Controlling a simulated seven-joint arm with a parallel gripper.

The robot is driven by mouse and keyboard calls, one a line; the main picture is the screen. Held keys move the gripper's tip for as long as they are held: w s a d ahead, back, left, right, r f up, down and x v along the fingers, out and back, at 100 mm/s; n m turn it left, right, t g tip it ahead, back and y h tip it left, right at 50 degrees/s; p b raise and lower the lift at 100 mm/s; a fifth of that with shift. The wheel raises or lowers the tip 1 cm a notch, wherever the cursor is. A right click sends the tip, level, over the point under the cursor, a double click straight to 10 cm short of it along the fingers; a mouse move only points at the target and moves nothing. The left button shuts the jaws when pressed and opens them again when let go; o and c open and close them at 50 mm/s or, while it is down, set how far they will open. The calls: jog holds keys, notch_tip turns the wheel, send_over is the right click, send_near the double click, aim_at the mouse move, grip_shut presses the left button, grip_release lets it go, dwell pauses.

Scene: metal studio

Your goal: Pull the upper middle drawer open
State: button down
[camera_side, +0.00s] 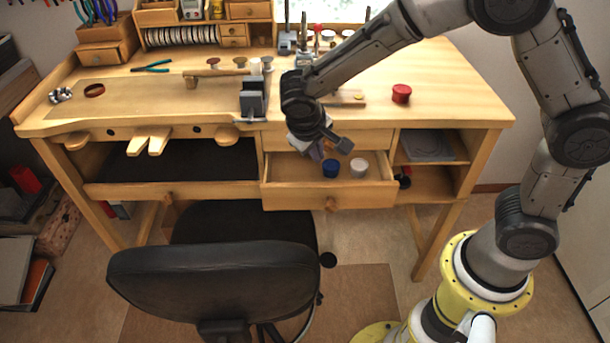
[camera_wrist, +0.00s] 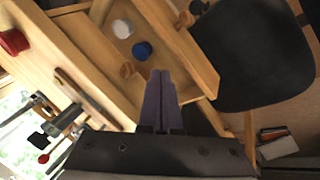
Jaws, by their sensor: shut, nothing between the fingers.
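The upper middle drawer (camera_side: 365,139) looks shut, its wooden front flush under the bench top. Its round knob (camera_wrist: 127,70) shows in the wrist view, just left of my fingertips and apart from them; the arm hides it in the side view. My gripper (camera_side: 316,152) is shut and empty, in front of the bench over the open lower drawer. In the wrist view its two dark fingers (camera_wrist: 160,76) are together. The lower middle drawer (camera_side: 350,200) stands pulled out, with its own knob (camera_side: 331,204) at the front.
A blue jar (camera_side: 330,168) and a white jar (camera_side: 359,168) stand in the open lower drawer. A black chair (camera_side: 205,270) stands in front of the bench, to the left. A red jar (camera_side: 401,93) and a grey vise (camera_side: 253,98) are on the bench top.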

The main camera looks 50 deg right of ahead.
jog(key=w+d+r+m+y, duration=0.25)
jog(key=w+m, duration=0.35)
jog(key=m, duration=0.3)
jog(key=shift+n+t, duration=0.3)
jog(key=x, duration=1)
jog(key=s+x, duration=0.1)
jog(key=x, duration=0.4)
jog(key=shift+s+a+f, duration=0.1)
jog(key=shift+a+f, duration=0.15)
jog(key=shift+a, duration=0.05)
jog(key=shift+s+a+r, duration=0.1)
jog(key=shift+s+a, duration=0.7)
jog(key=shift+a, duration=0.15)
jog(key=shift+s+a, duration=0.55)
jog(key=shift+s, duration=0.05)
jog(key=s+a, duration=0.9)
